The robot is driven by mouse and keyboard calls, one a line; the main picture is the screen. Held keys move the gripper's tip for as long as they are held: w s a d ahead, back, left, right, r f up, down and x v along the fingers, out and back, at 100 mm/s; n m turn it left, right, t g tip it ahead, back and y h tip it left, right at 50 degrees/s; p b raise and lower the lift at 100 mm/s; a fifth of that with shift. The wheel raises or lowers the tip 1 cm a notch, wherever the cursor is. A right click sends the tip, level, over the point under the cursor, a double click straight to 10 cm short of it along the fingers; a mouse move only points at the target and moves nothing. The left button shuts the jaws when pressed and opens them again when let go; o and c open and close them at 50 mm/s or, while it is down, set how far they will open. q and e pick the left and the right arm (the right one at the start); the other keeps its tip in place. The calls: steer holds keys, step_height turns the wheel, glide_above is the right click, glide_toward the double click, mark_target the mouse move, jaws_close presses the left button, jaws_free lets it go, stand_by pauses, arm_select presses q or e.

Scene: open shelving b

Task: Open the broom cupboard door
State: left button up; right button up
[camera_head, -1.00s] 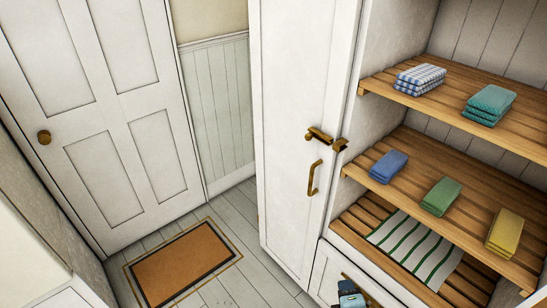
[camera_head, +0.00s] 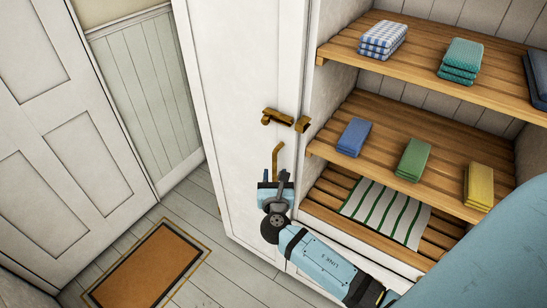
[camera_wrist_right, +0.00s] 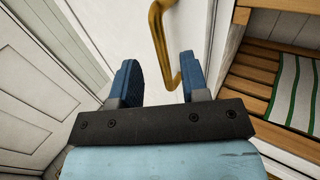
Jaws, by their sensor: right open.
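The broom cupboard door (camera_head: 232,90) is a tall white panel left of the open shelves in the head view; it looks closed. A brass latch (camera_head: 276,117) is on it, with a brass catch (camera_head: 303,124) just right of it across a visible gap. Below is a brass bar handle (camera_head: 277,158), its lower part hidden by my right gripper (camera_head: 275,184). In the right wrist view the open right gripper (camera_wrist_right: 160,82) faces the handle (camera_wrist_right: 156,35), whose lower end shows between the fingers, nearer the right one. I cannot tell whether they touch. My left gripper is out of view.
Wooden slatted shelves (camera_head: 400,75) with folded towels stand right of the door. A striped cloth (camera_head: 385,212) lies on the lowest one. A white panelled door (camera_head: 90,150) is at left. An orange mat (camera_head: 150,268) lies on the otherwise clear floor before it.

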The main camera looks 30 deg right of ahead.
mark_target(275, 161)
steer(key=x, duration=0.7)
steer(key=shift+p, duration=0.3)
steer(key=shift+a, duration=0.1)
steer(key=shift+s, duration=0.1)
jaws_close()
